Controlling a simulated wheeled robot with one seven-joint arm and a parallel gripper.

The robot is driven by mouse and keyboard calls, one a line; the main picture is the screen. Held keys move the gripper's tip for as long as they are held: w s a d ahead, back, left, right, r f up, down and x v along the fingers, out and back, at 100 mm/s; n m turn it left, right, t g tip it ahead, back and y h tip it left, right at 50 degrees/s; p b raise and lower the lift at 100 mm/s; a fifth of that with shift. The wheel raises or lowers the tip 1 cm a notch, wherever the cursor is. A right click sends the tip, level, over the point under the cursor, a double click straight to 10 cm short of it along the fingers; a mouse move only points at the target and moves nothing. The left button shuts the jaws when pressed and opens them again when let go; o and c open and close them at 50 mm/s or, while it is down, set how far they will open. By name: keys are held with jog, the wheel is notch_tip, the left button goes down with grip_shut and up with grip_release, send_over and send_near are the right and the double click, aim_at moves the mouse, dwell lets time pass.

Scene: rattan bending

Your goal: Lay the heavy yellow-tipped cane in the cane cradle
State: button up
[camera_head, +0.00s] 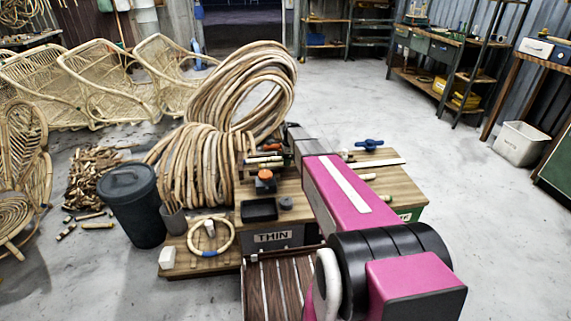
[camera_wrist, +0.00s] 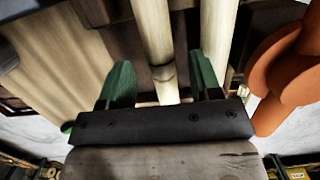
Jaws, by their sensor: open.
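In the wrist view, my gripper (camera_wrist: 160,80) has two green fingers spread apart. A pale jointed cane (camera_wrist: 153,35) runs between them, with visible space on both sides. A second pale cane (camera_wrist: 217,35) runs alongside it, behind the right finger. No yellow tip shows on either cane there, so I cannot tell which is the heavy one. In the head view, my pink arm reaches over the workbench and hides most of my gripper. Short cane pieces (camera_head: 262,159) lie just left of it. I cannot make out the cane cradle clearly.
An orange object (camera_wrist: 285,75) stands close on the right in the wrist view. Large cane coils (camera_head: 240,90) rise behind. A dark bucket (camera_head: 132,205) stands left.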

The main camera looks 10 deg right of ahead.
notch_tip(320, 180, up, 10)
jog(key=d+f, duration=0.1)
jog(key=s+a+n+h, duration=0.1)
jog(key=s+n, duration=1.7)
jog(key=s, duration=1.9)
jog(key=shift+s+a+r+h, duration=0.15)
jog(key=shift+r+h, duration=0.05)
jog(key=shift+h, duration=0.2)
